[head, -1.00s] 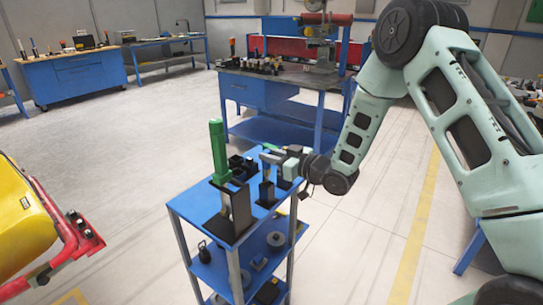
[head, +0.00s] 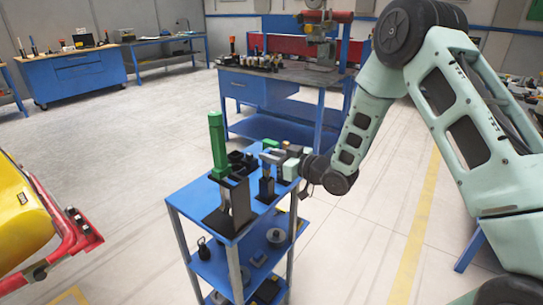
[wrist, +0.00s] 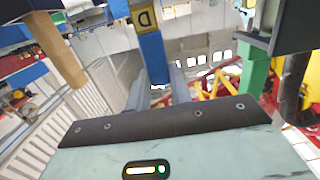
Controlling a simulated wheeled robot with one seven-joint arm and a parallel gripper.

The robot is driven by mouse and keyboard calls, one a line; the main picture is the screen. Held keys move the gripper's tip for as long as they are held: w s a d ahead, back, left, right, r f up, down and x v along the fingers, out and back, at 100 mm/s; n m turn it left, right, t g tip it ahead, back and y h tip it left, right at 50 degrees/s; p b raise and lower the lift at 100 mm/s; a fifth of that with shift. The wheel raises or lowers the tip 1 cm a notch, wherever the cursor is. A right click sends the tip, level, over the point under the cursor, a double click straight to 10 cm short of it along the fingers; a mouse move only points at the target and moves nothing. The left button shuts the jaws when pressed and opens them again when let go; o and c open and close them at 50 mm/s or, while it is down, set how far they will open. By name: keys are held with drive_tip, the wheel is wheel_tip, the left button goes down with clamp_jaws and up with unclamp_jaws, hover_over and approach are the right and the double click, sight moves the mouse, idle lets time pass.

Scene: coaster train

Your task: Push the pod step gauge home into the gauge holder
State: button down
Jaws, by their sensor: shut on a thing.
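My gripper (head: 270,157) is above the blue cart's top. In the wrist view its grey fingers (wrist: 156,82) are shut on a blue bar with a yellow "D" label, which I take to be the pod step gauge (wrist: 151,52). In the head view a small black block, apparently the gauge holder (head: 266,188), stands directly under the gripper. The gauge is mostly hidden there by the fingers. I cannot tell how deep it sits in the holder, or whether they touch.
Black bins stand behind on the blue cart (head: 190,200). The cart's lower shelf holds several dark parts. A red and yellow coaster car (head: 30,215) is at the left.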

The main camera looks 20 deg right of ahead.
drive_tip(key=shift+f+b, duration=0.75)
drive_tip(key=shift+f, duration=0.2)
drive_tip(key=shift+c, duration=1.9)
unclamp_jaws()
drive_tip(key=v, duration=0.7)
drive_tip(key=shift+b, duration=0.3)
drive_tip(key=s+a+r+g+h, duration=0.2)
drive_tip(key=s+a+g+h, duration=0.45)
drive_tip(key=s+a, duration=0.4)
drive_tip(key=s+r+g+h, duration=0.1)
drive_tip(key=s+g, duration=0.2)
drive_tip(key=s, duration=0.9)
drive_tip(key=s+a+r+g+h, duration=0.1)
drive_tip(key=s+g, duration=0.3)
drive_tip(key=s, duration=0.8)
drive_tip(key=shift+s+r+h, duration=0.4)
drive_tip(key=shift+r+h, duration=0.15)
drive_tip(key=shift+r, duration=0.05)
